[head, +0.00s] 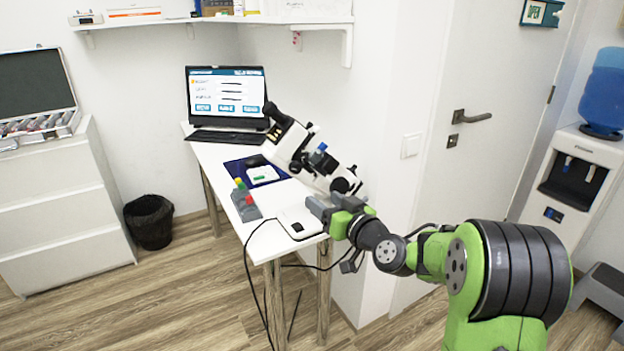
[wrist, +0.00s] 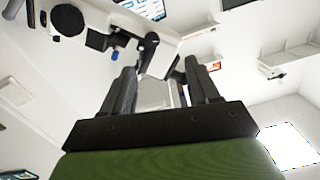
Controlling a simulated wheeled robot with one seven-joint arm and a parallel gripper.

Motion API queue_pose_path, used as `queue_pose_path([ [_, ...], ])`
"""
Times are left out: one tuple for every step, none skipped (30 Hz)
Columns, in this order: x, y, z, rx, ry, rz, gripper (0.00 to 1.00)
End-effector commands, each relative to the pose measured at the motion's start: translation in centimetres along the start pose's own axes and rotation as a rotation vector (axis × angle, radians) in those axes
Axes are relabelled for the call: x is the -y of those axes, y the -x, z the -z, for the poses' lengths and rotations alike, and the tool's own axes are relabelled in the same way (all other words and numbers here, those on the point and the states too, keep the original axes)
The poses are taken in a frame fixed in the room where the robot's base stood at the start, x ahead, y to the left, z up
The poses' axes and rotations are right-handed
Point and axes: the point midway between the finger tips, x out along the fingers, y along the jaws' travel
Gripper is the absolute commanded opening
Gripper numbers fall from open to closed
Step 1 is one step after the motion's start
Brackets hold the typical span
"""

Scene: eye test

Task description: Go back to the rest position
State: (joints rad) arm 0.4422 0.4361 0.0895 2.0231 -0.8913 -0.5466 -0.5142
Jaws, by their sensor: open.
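My gripper (head: 322,213) is at the near right end of the white desk, by the base of the microscope (head: 297,150). Its fingers point left in the head view. In the wrist view my gripper (wrist: 162,82) shows two dark fingers spread apart. A pale surface shows between them; nothing is clearly held. The microscope (wrist: 110,25) fills the upper left of the wrist view. My arm reaches in from the lower right of the head view. I cannot tell in the head view whether the fingers touch anything.
The desk (head: 222,160) carries a laptop (head: 228,97), a dark blue mat (head: 238,165), a grey block with coloured parts (head: 246,208) and a white device (head: 299,223) near my gripper. A wall shelf (head: 215,21) hangs above. A black bin (head: 150,222) stands left on open floor.

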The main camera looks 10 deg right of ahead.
Motion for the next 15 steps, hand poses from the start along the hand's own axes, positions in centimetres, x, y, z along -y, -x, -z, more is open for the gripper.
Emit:
queue_pose_path([
  [2.4,0.7,0.3,0.059,0.037,0.029,0.6],
  [3.7,1.4,0.2,0.111,0.06,0.041,0.6],
  [5.5,2.7,-0.2,0.19,0.091,0.051,0.6],
  [6.7,3.9,-0.5,0.253,0.111,0.052,0.6],
  [7.7,5.2,-1.0,0.316,0.127,0.047,0.6],
  [8.9,7.2,-1.5,0.397,0.145,0.031,0.6],
  [9.6,8.8,-2.0,0.455,0.153,0.014,0.6],
  [10.1,10.6,-2.4,0.511,0.158,-0.008,0.6],
  [10.6,12.9,-3.0,0.579,0.158,-0.041,0.6],
  [10.9,14.6,-3.4,0.623,0.154,-0.069,0.6],
  [11.1,16.3,-3.8,0.663,0.148,-0.096,0.6],
  [11.3,18.4,-4.3,0.712,0.137,-0.132,0.6],
  [11.4,19.9,-4.6,0.744,0.126,-0.159,0.6],
  [11.5,21.5,-5.0,0.773,0.113,-0.187,0.6],
  [11.6,23.4,-5.5,0.808,0.094,-0.22,0.6],
])
